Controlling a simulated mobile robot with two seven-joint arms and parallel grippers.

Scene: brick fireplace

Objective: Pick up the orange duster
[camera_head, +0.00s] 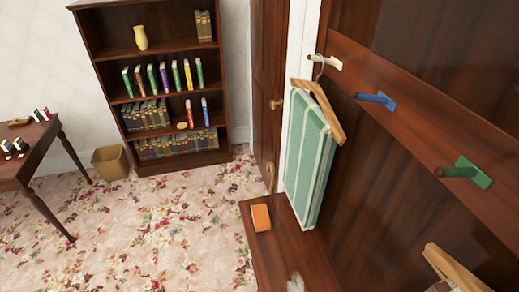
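An orange block-shaped object, which looks like the orange duster (261,217), lies on the dark wooden bench (278,250) at lower centre. It sits near the bench's far left corner, below a hanging green striped cloth, and nothing touches it from above. Neither of my grippers can be made out in the head view. A small pale, fuzzy thing (296,284) shows at the bottom edge on the bench; I cannot tell what it is.
The green striped cloth (309,160) hangs on a wooden hanger beside the dark panel with blue (376,99) and green (465,172) pegs. A bookcase (90,40), waste bin (110,162) and table (25,160) stand at left. The floral carpet (150,225) between is clear.

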